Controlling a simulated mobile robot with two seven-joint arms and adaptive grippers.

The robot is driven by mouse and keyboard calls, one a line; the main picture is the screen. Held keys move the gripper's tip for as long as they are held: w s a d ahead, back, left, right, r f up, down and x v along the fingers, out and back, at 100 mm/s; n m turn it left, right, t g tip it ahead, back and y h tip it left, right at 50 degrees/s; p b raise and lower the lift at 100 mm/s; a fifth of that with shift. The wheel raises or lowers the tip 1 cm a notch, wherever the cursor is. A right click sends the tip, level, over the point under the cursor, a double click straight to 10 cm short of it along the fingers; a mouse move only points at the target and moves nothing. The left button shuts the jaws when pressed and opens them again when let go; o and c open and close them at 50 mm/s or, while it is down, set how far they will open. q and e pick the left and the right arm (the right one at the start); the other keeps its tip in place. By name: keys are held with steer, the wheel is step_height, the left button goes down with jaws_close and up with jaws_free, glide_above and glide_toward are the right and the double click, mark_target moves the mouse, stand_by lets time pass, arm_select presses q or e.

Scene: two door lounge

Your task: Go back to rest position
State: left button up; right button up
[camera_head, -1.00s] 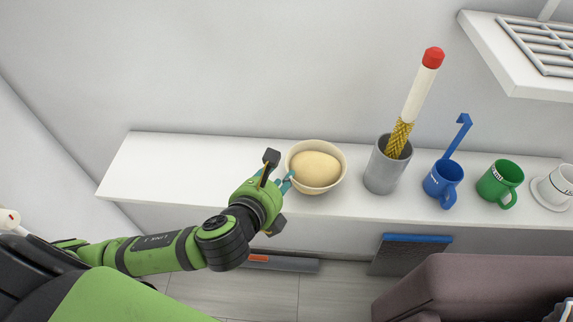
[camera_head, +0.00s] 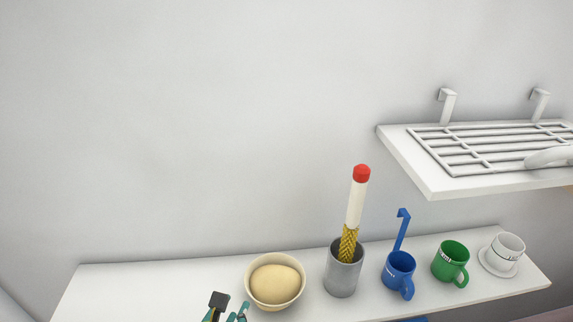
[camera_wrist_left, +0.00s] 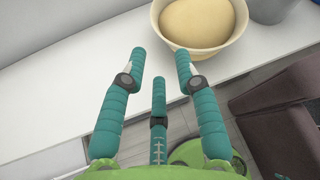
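My left gripper (camera_head: 232,312) shows only at the bottom edge of the head view, just left of and in front of a cream bowl (camera_head: 248,290) with a dough-like ball (camera_head: 275,286) in it. In the left wrist view its teal fingers (camera_wrist_left: 160,65) are spread apart with nothing between them. The bowl (camera_wrist_left: 238,30) sits beyond the fingertips there, apart from them. Most of my left arm is out of the head view. My right gripper is not in view.
The white shelf (camera_head: 140,290) also holds a grey cup (camera_head: 343,279) with a red-tipped stick, a blue mug (camera_head: 399,270) with a hooked handle in it, a green mug (camera_head: 450,262) and a white cup (camera_head: 508,246). A rack shelf (camera_head: 440,180) hangs above right. A dark seat (camera_wrist_left: 285,110) is below.

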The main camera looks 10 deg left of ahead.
arm_select(q)
steer(key=s+a+f+n+g, duration=0.2)
steer(key=s+f+n+g, duration=0.35)
steer(key=n, duration=0.95)
steer(key=s+a+f+n+g, duration=0.2)
steer(key=s+f+n+g, duration=0.35)
steer(key=n, duration=0.95)
steer(key=s+f, duration=0.3)
steer(key=f, duration=2.2)
steer(key=s+a+f+b, duration=0.1)
steer(key=s+a+f, duration=0.1)
steer(key=s+f, duration=1.2)
steer(key=shift+s+f, duration=0.15)
steer(key=shift+s, duration=0.35)
